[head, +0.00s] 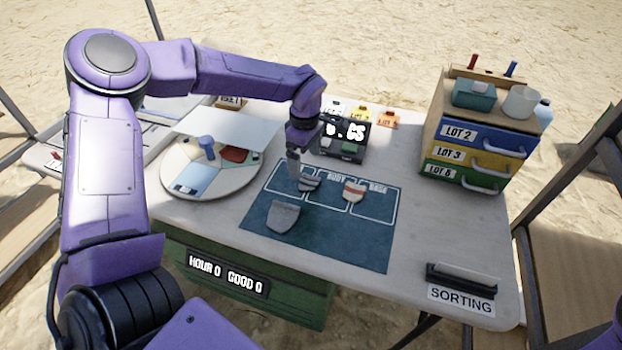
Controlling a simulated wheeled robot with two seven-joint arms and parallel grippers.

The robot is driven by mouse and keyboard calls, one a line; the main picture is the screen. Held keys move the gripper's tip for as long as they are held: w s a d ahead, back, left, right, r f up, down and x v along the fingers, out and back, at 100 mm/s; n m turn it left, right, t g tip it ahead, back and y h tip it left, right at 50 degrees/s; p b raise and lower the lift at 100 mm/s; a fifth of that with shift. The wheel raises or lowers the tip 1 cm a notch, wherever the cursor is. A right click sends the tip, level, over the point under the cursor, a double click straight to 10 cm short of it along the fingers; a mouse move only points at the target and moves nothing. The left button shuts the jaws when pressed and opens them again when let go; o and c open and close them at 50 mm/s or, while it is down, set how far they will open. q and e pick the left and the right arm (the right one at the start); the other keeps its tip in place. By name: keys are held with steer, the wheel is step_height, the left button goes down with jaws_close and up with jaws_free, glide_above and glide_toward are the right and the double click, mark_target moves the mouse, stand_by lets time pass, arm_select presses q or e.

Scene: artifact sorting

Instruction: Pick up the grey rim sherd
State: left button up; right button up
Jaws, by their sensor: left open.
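A plain grey sherd (283,217) lies on the near left part of the blue mat (350,245). A smaller grey sherd with dark lines (311,183) lies farther back, in the mat's left outlined box. I cannot tell for certain which of the two is the rim sherd. My left gripper (295,174) is open and points down just left of the lined sherd, partly hiding the box there. Whether it touches that sherd is unclear. My right gripper is out of view.
A round divided tray (215,190) with a pale panel stands left of the mat. A dark box (345,150) and small coloured labels are behind it. Drawers marked LOT (465,160) stand at back right. A SORTING sign (460,300) is at front right. The table's right front is mostly clear.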

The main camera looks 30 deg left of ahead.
mark_target(306, 182)
arm_select(q)
steer(key=f, duration=0.6)
steer(key=shift+s+d+f, duration=0.15)
steer(key=shift+d+f, duration=0.05)
steer(key=shift+d, duration=0.05)
steer(key=c, duration=1.1)
steer(key=shift+r, duration=0.1)
